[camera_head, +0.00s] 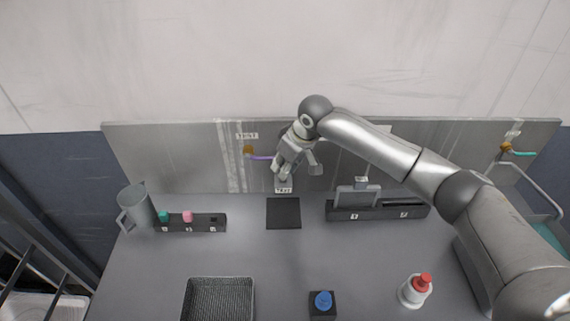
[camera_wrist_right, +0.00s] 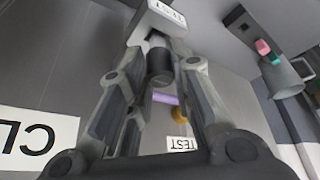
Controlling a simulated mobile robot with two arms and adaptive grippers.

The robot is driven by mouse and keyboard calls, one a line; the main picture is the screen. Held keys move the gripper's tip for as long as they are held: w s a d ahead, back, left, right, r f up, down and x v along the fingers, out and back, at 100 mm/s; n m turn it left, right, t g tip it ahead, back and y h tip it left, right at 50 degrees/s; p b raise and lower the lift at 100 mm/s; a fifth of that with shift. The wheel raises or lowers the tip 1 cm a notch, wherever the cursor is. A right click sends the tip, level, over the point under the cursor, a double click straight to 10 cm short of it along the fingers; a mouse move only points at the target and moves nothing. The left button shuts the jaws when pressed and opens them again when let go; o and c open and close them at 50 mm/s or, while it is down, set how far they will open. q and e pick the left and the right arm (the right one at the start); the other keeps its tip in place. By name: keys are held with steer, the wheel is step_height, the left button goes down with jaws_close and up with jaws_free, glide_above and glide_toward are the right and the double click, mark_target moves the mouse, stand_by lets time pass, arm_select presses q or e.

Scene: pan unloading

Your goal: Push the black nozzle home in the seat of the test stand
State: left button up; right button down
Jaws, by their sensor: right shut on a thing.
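My right gripper (camera_head: 284,170) is at the back panel, just above a small labelled block that looks like the test stand (camera_head: 283,190). In the right wrist view the fingers (camera_wrist_right: 158,48) are shut around the black nozzle (camera_wrist_right: 160,66), a short dark cylinder. The nozzle lies in line with the light block with a label (camera_wrist_right: 165,14), its far end close to or in that block. The fingertips and block hide the joint, so I cannot tell how deep the nozzle sits. In the head view the gripper hides the nozzle. My left gripper is not in view.
A purple tube with an orange knob (camera_head: 248,150) sits left of the gripper under a TEST label. A black rack with coloured pieces (camera_head: 190,222), a grey pitcher (camera_head: 137,209), a mesh tray (camera_head: 218,283), a blue knob (camera_head: 322,299) and a red-capped bottle (camera_head: 414,291) stand around.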

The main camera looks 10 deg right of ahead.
steer(key=shift+f, duration=1.2)
stand_by(0.6)
steer(key=c, duration=1.2)
jaws_free()
steer(key=v, duration=1.2)
